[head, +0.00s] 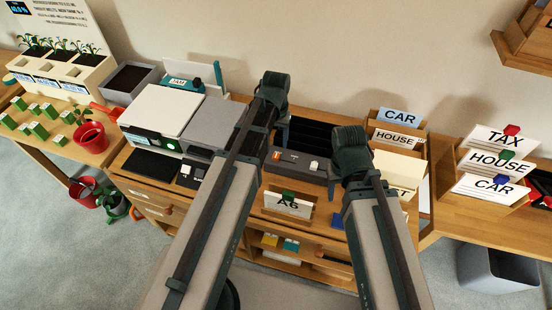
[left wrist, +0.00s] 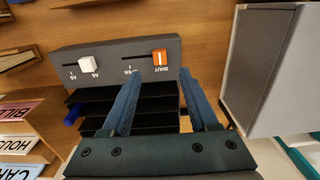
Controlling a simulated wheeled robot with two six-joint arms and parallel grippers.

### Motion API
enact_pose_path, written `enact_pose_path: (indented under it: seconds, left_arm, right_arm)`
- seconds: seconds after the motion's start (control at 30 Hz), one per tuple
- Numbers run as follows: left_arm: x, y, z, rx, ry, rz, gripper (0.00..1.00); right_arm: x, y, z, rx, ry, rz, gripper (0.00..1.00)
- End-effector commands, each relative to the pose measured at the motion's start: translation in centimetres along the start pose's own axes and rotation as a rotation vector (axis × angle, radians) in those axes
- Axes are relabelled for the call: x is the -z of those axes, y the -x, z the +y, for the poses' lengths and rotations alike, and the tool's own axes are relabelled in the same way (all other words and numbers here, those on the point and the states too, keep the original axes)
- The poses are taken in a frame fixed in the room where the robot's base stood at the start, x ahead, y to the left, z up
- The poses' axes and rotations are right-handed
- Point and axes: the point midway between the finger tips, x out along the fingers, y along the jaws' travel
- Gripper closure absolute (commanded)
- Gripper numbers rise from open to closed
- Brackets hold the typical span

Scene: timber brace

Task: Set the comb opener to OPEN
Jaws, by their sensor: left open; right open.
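The comb opener is a grey panel (head: 297,158) with two sliders. It also shows in the left wrist view (left wrist: 112,52), with its lettering upside down. Its orange slider knob (left wrist: 159,56) sits at the SHUT mark, and the OPEN mark lies to its left in that view. A white knob (left wrist: 87,64) sits at the other slider. My left gripper (left wrist: 160,76) is open and empty, its two fingers just short of the orange knob, one to either side. It shows in the head view (head: 280,132), behind the panel. My right gripper (head: 336,176) is open near the panel's right end.
Dark comb slots (left wrist: 152,103) lie beside the panel. A grey box (left wrist: 262,60) stands close to the right of my left fingers. A card holder labelled A6 (head: 288,206) stands in front. CAR and HOUSE holders (head: 398,138) stand to the right.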

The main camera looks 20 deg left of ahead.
Motion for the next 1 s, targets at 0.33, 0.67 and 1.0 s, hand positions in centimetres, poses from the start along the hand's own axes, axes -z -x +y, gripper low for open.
enact_pose_path:
  seconds: [0.33, 0.67, 1.0]
  left_arm:
    - [0.0, -5.6, 0.0, 0.0, 0.0, 0.0, 0.4]
    - [0.0, -7.5, 0.0, 0.0, 0.0, 0.0, 0.4]
    - [0.0, -7.3, 0.0, 0.0, 0.0, 0.0, 0.62]
  right_arm:
    - [0.3, -5.6, -0.5, 0.0, 0.0, 0.0, 0.5]
    - [0.4, -7.4, -0.7, 0.0, 0.0, 0.0, 0.5]
    - [0.4, -7.3, -0.7, 0.0, 0.0, 0.0, 0.5]
